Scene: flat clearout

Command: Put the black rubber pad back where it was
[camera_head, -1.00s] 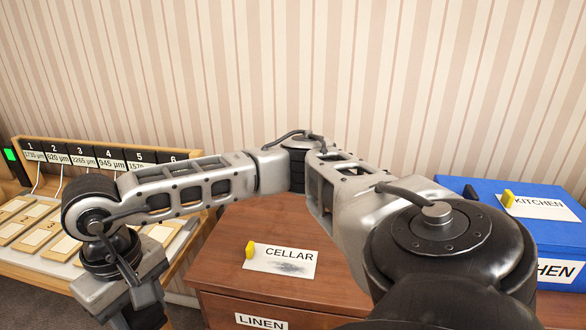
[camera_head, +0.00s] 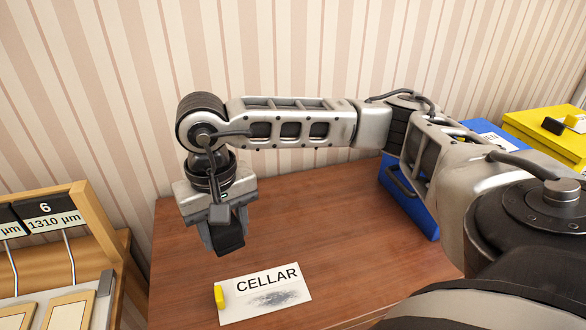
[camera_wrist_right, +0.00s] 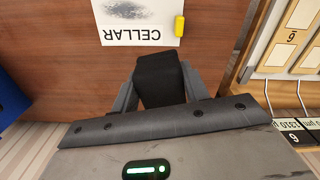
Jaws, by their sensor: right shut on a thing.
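My right gripper (camera_head: 226,240) points down above the left part of the brown wooden top (camera_head: 330,215), behind the card marked CELLAR. It is shut on a dark block, which looks like the black rubber pad (camera_head: 230,232). In the right wrist view the black pad (camera_wrist_right: 160,80) sits between the two fingers of the right gripper (camera_wrist_right: 160,88), and its end reaches towards the CELLAR card (camera_wrist_right: 140,18). The card (camera_head: 262,291) lies flat with a dark smudge and a yellow piece (camera_head: 219,296) on its left end. My left gripper is not in view.
A wooden rack (camera_head: 88,222) with numbered labels stands at the left, close to the brown top. A blue box (camera_head: 412,198) stands at the back right, partly behind my arm. Beyond it is a yellow box (camera_head: 530,127) with a small black thing (camera_head: 553,126) on top.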

